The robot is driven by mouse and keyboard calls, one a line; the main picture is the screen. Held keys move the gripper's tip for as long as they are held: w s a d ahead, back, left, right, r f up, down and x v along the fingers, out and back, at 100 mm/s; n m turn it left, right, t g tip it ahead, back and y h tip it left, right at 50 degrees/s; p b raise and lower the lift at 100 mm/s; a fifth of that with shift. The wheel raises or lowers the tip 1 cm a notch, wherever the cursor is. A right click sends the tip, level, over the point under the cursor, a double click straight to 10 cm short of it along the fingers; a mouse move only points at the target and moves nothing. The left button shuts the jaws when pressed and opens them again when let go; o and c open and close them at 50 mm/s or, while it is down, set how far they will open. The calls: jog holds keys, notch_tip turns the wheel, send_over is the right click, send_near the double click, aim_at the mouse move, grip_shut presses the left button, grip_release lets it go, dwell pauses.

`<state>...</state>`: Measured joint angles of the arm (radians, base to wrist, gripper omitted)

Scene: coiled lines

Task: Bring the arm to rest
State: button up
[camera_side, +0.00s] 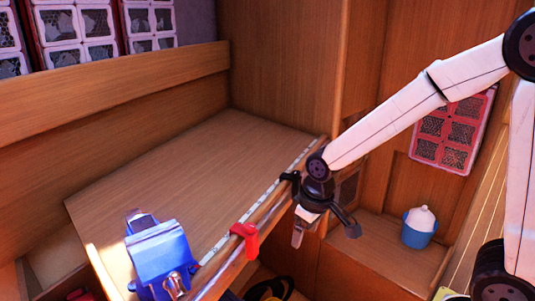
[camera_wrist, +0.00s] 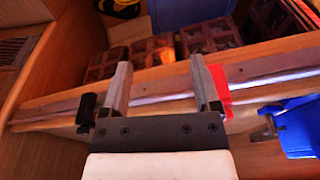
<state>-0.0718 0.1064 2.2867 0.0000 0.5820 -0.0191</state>
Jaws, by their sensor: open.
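My gripper (camera_side: 299,232) hangs at the front edge of the wooden bench top, at the end of my white arm in the side view. In the wrist view its two grey fingers (camera_wrist: 160,78) stand well apart, with nothing between them but the bench edge behind. A red clip-like piece (camera_side: 245,241) sits on the bench edge, left of the gripper in the side view. It also shows in the wrist view (camera_wrist: 221,88), close beside the right finger; I cannot tell whether they touch.
A blue vise (camera_side: 160,260) stands on the bench's near corner, also in the wrist view (camera_wrist: 301,128). The bench top (camera_side: 180,170) is largely bare. A blue-and-white pot (camera_side: 419,230) stands on a low shelf right. A black-and-yellow coil (camera_side: 268,290) lies below.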

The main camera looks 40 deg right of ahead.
jog(key=s+d+f+m, duration=0.1)
jog(key=s+d+f, duration=0.1)
jog(key=s, duration=0.4)
jog(key=shift+s+d+f+t, duration=0.2)
jog(key=shift+d+f+t, duration=0.1)
jog(key=shift+f, duration=0.3)
jog(key=shift+c, duration=0.5)
